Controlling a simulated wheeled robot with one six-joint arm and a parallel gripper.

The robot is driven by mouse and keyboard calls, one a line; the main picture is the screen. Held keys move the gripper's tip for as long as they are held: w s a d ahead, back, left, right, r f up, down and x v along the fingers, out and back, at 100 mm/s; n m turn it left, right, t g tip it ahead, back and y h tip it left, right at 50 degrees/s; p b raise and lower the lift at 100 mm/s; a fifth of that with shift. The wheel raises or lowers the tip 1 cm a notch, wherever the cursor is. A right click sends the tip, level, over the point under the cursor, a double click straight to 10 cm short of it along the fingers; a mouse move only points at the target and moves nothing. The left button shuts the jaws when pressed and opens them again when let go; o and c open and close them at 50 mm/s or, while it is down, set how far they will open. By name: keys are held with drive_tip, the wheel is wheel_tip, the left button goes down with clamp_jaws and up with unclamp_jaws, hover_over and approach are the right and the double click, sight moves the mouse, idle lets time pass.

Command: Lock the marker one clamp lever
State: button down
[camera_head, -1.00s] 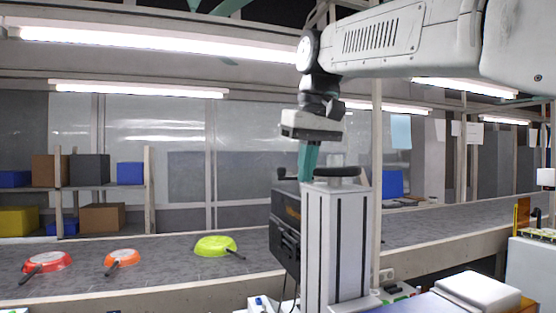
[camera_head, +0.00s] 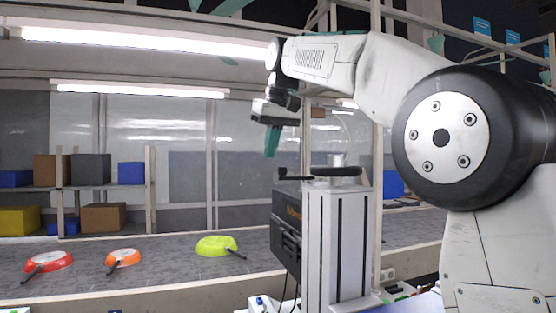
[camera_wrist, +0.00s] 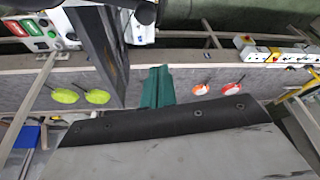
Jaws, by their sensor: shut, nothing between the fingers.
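The marker is a dark box-like unit (camera_head: 287,226) on a white upright column (camera_head: 337,245) beside the conveyor. A black handwheel (camera_head: 336,171) tops the column. A thin black lever (camera_head: 297,178) with a raised end sticks out left at the column top. It looks like the clamp lever, but I cannot tell whether it is locked. My gripper (camera_head: 270,153), with teal fingers, is shut and empty above and slightly left of the lever, apart from it in the picture. In the wrist view the shut fingers (camera_wrist: 158,72) show over the conveyor; the lever is not clear there.
Shelves with boxes (camera_head: 90,169) stand behind at left. A dark upright (camera_wrist: 101,45) stands close by in the wrist view.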

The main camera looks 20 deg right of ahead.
drive_tip(key=shift+s+d+f, duration=0.2)
drive_tip(key=shift+s+f, duration=0.55)
drive_tip(key=shift+f, duration=0.05)
drive_tip(key=shift+s+d+f, duration=0.2)
drive_tip(key=shift+s+f, duration=0.5)
drive_tip(key=shift+f, duration=0.05)
